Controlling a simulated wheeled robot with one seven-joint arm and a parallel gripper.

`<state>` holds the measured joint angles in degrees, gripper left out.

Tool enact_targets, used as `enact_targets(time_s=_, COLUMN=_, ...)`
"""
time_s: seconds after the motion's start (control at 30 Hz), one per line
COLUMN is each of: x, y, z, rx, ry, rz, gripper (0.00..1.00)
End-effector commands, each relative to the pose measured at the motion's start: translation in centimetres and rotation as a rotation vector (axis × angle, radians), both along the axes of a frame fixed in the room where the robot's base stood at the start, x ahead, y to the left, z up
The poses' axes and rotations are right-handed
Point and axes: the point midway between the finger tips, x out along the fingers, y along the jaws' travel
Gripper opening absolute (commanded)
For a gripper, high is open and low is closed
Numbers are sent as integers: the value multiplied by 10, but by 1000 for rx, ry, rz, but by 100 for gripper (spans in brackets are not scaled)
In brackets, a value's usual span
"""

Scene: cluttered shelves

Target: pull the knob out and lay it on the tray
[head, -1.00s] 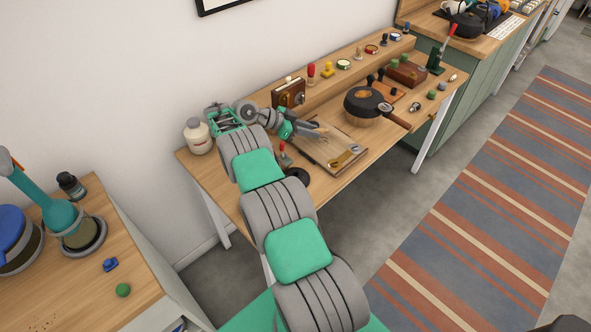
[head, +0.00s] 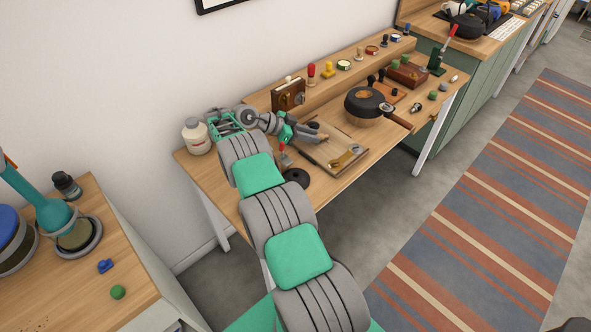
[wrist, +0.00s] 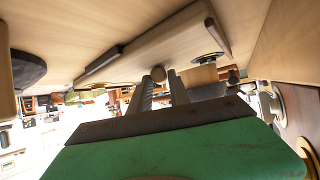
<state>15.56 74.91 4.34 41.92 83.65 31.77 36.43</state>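My gripper (head: 320,136) is low over the back part of the wooden tray (head: 322,163) on the workbench. In the wrist view its two fingers (wrist: 161,82) are parted by a narrow gap. A small round brown knob (wrist: 158,73) shows at the fingertips, between them. I cannot tell whether the fingers touch it or it lies just beyond. In the head view a tan piece (head: 313,125) beside the fingertips may be this knob. The tray also shows in the wrist view with its rim (wrist: 217,27).
A brass-coloured tool (head: 346,156) lies on the tray. A dark round pot (head: 364,104) stands right of it. A brown block with knobs (head: 288,94) stands behind, a white bottle (head: 196,137) at left. A black disc (head: 296,178) lies in front, near my arm.

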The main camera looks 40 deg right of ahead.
Motion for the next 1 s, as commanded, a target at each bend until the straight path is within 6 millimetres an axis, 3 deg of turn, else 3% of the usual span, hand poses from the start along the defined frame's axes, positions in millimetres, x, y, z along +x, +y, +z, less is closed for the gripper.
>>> enact_targets(time_s=0.27, x=0, y=0, z=0, rx=0, ry=0, rz=0, gripper=45)
enact_targets(time_s=0.53, x=0, y=0, z=3, rx=0, ry=0, rz=0, gripper=45)
enact_targets(time_s=0.73, x=0, y=0, z=40, rx=-1, ry=-2, rz=0, gripper=45)
enact_targets(time_s=1.0, x=-23, y=19, z=67, rx=-1, ry=-1, rz=0, gripper=45)
